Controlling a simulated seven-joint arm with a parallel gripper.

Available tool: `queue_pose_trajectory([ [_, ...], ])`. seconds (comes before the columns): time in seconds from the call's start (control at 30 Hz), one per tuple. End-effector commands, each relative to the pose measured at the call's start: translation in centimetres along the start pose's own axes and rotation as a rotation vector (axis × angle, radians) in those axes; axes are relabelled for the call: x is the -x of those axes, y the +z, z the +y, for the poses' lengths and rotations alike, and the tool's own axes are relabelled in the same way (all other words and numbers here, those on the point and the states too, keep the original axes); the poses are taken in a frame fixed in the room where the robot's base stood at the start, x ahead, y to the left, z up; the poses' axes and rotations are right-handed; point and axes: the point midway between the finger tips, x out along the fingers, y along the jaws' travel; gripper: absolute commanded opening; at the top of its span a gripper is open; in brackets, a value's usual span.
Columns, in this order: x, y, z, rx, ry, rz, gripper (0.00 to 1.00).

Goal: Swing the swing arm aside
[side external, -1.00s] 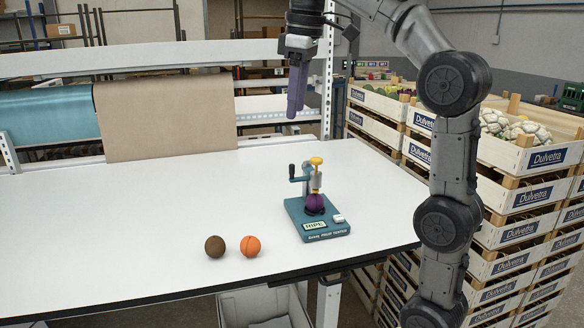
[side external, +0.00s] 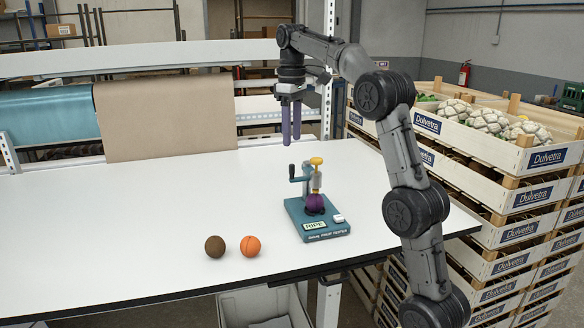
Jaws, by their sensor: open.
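A teal fruit tester (side external: 320,224) stands upright on the white table, with a "RIPE" label on its base. Its swing arm (side external: 299,179), with a dark handle, reaches left from the post. A yellow-topped plunger (side external: 316,161) stands above a purple fruit (side external: 315,203) that sits on the base. From this view I cannot tell whether the plunger touches the fruit. My gripper (side external: 291,142) is open and empty, its two purple fingers pointing down. It hangs above the tester and a little to its left in the picture, apart from it.
A brown ball (side external: 215,246) and an orange ball (side external: 250,246) lie on the white table (side external: 130,230) left of the tester. Stacked produce crates (side external: 500,190) stand at the right. A rail with teal and brown paper rolls (side external: 165,120) runs behind. The table's left side is clear.

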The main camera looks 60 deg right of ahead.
Motion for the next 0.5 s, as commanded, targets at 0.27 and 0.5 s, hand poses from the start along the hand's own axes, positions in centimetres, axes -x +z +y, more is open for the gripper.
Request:
queue_pose_trajectory([
  [0.27,-5.0,0.1,-0.1,0.000,-0.002,-0.004,0.49],
  [0.5,-8.4,0.1,-0.1,0.000,-0.001,-0.001,0.49],
])
